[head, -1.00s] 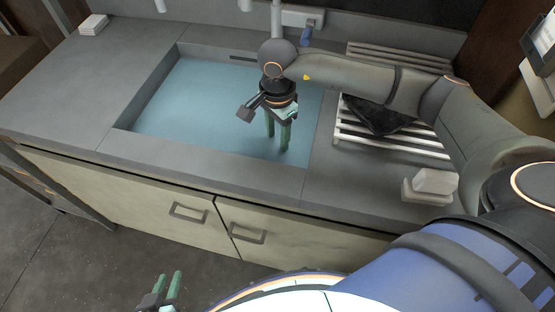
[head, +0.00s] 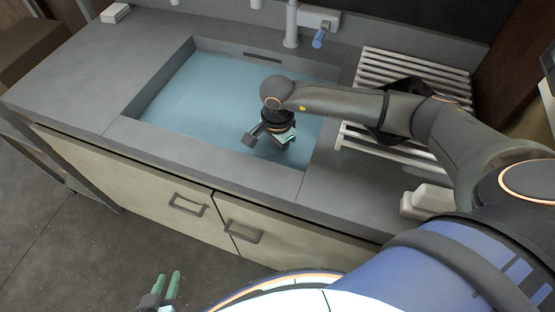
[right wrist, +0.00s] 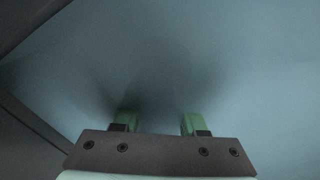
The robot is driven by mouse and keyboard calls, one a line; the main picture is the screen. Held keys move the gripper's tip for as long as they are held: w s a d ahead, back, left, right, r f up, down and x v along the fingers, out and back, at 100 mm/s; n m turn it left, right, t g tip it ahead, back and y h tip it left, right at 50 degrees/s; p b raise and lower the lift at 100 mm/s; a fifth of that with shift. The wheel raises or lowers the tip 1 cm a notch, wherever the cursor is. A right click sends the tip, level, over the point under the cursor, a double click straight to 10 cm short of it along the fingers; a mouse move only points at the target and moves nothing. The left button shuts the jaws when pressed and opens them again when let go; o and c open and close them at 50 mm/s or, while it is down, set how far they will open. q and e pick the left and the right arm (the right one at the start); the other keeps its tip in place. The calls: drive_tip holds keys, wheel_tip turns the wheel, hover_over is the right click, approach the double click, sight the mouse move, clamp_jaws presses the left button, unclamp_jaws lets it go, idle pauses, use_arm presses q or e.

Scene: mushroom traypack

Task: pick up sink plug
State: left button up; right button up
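The sink (head: 117,132) is full of murky blue water. No sink plug can be made out; the right wrist view shows only hazy water with a blurred dark patch between and beyond the fingers.
A tap (head: 291,25) with a blue lever stands behind the sink. A slatted white rack (head: 375,60) with a dark item lies to the right, partly behind my right arm. A white block (head: 432,197) sits at the right front. The left counter is mostly clear.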

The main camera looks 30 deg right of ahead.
clamp_jaws()
idle(0.5)
